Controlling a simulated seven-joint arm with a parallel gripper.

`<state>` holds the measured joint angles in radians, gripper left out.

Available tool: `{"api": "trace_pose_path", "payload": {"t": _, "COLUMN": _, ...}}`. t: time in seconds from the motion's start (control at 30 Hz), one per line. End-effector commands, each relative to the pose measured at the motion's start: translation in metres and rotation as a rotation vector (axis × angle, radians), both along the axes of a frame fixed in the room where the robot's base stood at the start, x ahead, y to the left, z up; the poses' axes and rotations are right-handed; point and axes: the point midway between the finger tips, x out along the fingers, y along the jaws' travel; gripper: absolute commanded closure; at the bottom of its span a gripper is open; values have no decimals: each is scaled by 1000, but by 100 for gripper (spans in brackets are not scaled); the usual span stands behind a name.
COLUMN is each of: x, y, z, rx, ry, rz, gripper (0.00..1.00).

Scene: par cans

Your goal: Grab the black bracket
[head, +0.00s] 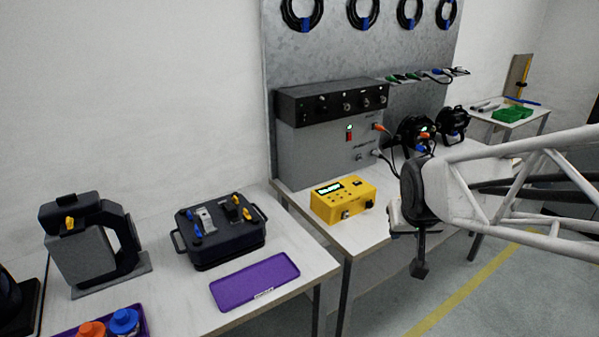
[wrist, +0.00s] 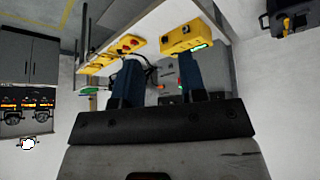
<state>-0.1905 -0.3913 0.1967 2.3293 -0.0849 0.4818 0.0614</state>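No loose thing is plainly a black bracket. The nearest match is a dark, C-shaped frame (head: 126,240) standing upright at the left of the near table in the head view, around a grey block (head: 80,256) with a yellow knob. My gripper (head: 420,266) hangs at the right of the head view, in front of the far bench and well away from that frame. In the wrist view its two dark blue fingers (wrist: 158,78) stand apart with nothing held between them.
A black case (head: 220,248) with handles and an empty purple tray (head: 232,290) share the near table. A purple bin (head: 140,318) holds orange- and blue-capped bottles. A yellow box (head: 343,198) sits on the bench edge; it also shows in the wrist view (wrist: 176,45).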

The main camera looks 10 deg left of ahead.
Motion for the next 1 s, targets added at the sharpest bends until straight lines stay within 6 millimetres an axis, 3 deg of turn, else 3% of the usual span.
{"api": "trace_pose_path", "payload": {"t": 0.2, "x": 60, "y": 55, "z": -15, "rx": 18, "ry": -98, "rz": 88, "gripper": 62}}
{"api": "trace_pose_path", "payload": {"t": 0.5, "x": 126, "y": 142, "z": -42, "rx": 65, "ry": -232, "rz": 211, "gripper": 62}}
{"api": "trace_pose_path", "payload": {"t": 0.8, "x": 172, "y": 242, "z": -79, "rx": 134, "ry": -356, "rz": 342, "gripper": 62}}
{"api": "trace_pose_path", "payload": {"t": 1.0, "x": 189, "y": 312, "z": -111, "rx": 196, "ry": -432, "rz": 428, "gripper": 62}}
